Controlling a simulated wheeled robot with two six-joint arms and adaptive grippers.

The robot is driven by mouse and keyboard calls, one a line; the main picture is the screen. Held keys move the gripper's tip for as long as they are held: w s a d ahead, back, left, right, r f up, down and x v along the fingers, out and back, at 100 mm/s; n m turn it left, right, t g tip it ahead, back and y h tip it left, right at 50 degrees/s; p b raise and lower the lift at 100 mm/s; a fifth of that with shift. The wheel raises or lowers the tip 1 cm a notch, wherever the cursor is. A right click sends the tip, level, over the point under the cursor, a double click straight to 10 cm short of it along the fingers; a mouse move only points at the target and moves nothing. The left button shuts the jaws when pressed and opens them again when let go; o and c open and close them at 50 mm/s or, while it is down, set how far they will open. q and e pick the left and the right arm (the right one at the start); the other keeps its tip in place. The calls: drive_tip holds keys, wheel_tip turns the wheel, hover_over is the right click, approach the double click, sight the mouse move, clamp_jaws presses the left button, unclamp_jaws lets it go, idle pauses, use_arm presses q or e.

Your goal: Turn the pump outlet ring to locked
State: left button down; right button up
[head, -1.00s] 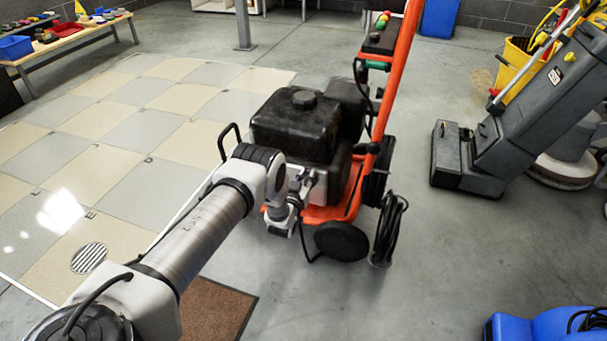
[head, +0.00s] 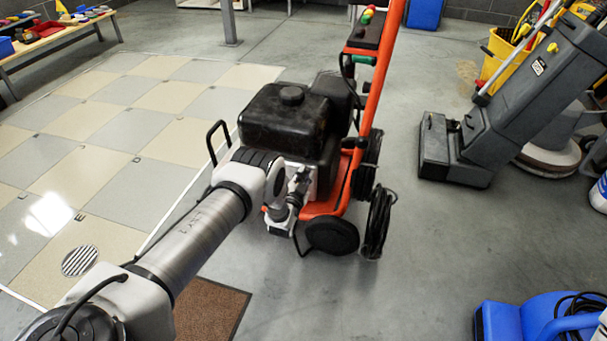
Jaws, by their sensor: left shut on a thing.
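The pressure washer stands on the floor ahead, with a black engine (head: 290,118) on an orange frame (head: 326,205). My left arm reaches from the lower left to the front of the washer's base. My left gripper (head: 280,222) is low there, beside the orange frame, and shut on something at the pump. The pump outlet ring is hidden by the gripper and wrist, so its turn position cannot be read. Grey-white metal parts of the pump (head: 301,181) show just above the gripper. My right gripper is not in view.
A black wheel (head: 332,235) and a coiled black hose (head: 378,222) are right of the gripper. A grey floor scrubber (head: 500,125) stands farther right, and a blue machine (head: 535,318) at lower right. A brown mat (head: 210,308) lies in front. Grey floor between is clear.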

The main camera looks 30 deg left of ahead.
use_arm(q)
drive_tip(key=shift+f, duration=0.1)
drive_tip(key=c, duration=1.1)
unclamp_jaws()
drive_tip(key=v, duration=1.2)
